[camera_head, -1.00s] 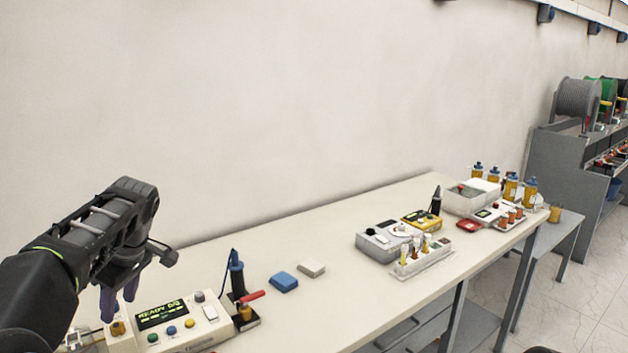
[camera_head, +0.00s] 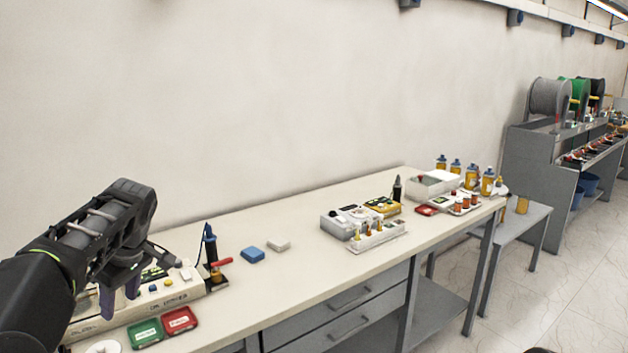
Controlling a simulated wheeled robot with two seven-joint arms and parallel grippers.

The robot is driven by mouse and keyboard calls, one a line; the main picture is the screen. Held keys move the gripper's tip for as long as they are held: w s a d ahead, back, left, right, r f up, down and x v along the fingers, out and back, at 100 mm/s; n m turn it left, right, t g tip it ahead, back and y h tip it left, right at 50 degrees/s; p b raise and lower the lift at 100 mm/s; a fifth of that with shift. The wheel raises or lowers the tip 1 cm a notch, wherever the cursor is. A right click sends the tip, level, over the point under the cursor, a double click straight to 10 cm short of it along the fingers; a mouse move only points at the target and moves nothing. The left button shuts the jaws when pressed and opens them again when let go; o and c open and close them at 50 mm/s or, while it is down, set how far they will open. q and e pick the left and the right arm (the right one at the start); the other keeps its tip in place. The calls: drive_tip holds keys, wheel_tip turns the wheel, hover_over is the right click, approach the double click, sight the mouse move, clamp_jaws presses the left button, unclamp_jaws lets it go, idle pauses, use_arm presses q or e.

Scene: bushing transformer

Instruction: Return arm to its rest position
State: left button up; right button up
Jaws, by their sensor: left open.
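My left gripper (camera_head: 119,303) comes in from the left, with its dark purple fingers pointing down and apart, holding nothing visible. It is in front of the cream control box (camera_head: 183,288) with its buttons and display, and covers much of that box's left part. I cannot tell whether the fingers touch the box. My right gripper is not in view.
A green tray (camera_head: 145,333) and a red tray (camera_head: 179,320) lie at the table's front edge. A soldering stand (camera_head: 212,265), blue block (camera_head: 251,254) and pale block (camera_head: 278,246) lie to the right. Instruments and bottles (camera_head: 487,181) fill the far end. The table (camera_head: 306,285) is bare between.

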use_arm(q)
drive_tip(key=w+d+f+m+t+h, duration=0.3)
drive_tip(key=w+d+f+m+t, duration=0.1)
drive_tip(key=w+d+f+m, duration=0.55)
drive_tip(key=s+d+f+m+h, duration=0.1)
drive_tip(key=s+d+f+h, duration=0.1)
drive_tip(key=d+f, duration=0.55)
drive_tip(key=s+d+f+m+h, duration=0.1)
drive_tip(key=s+d+f+m, duration=0.2)
drive_tip(key=f, duration=0.7)
drive_tip(key=s+d+f+g+h, duration=0.1)
drive_tip(key=s+d+f, duration=0.3)
drive_tip(key=s+f, duration=0.3)
drive_tip(key=s+d+f+h, duration=0.1)
drive_tip(key=s+d+f, duration=0.3)
drive_tip(key=s+f, duration=0.25)
drive_tip(key=s+d+f+g, duration=0.2)
drive_tip(key=s+f, duration=0.1)
drive_tip(key=s, duration=0.7)
drive_tip(key=s+d+f+g, duration=0.1)
drive_tip(key=s+f+g, duration=0.1)
drive_tip(key=s, duration=0.8)
drive_tip(key=shift+d+f+n+h, duration=0.35)
drive_tip(key=shift+f+n+h, duration=0.1)
drive_tip(key=shift+f, duration=0.35)
